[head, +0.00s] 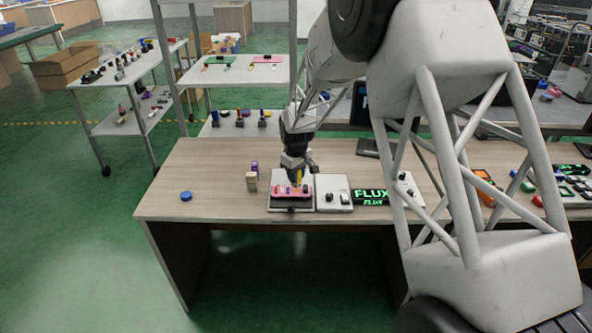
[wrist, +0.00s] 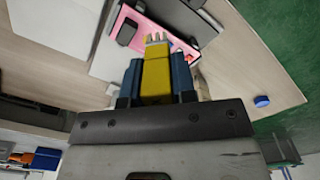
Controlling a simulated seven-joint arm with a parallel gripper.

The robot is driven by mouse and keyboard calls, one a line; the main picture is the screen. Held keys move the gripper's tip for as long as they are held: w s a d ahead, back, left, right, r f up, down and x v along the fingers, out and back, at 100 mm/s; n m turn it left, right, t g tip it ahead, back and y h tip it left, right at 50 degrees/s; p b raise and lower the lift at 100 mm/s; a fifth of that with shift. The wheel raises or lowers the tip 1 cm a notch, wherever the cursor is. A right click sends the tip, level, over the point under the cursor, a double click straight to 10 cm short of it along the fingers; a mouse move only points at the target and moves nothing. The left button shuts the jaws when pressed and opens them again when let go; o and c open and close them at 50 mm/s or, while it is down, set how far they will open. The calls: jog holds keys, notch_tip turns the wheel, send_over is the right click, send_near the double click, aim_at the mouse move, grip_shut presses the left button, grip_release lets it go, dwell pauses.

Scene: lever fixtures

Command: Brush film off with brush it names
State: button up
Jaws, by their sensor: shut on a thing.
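My gripper (head: 297,176) is shut on a yellow brush and points down over the fixture at the table's front middle. In the wrist view its blue fingers (wrist: 156,66) clasp the brush (wrist: 157,80), whose pale bristles stick out past them. A pink board (head: 283,190) lies on the grey fixture just below the brush; it also shows in the wrist view (wrist: 132,22). I cannot tell whether the bristles touch the board or where film lies on it. A black sign (head: 371,197) shows "FLUX" in green letters.
A white plate with dark knobs (head: 333,194) is right of the fixture. A beige upright thing (head: 251,181) and a purple one (head: 255,167) stand to its left. A blue puck (head: 186,196) lies farther left, with bare table between. Several coloured items crowd the far right.

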jog(key=shift+f, duration=1.95)
jog(key=shift+w+f, duration=0.5)
jog(key=shift+w, duration=0.05)
jog(key=shift+w+f, duration=0.1)
jog(key=shift+w, duration=2.45)
jog(key=shift+s, duration=2.9)
jog(key=shift+s+r, duration=0.25)
jog(key=shift+w+r, duration=0.15)
jog(key=shift+r, duration=3.65)
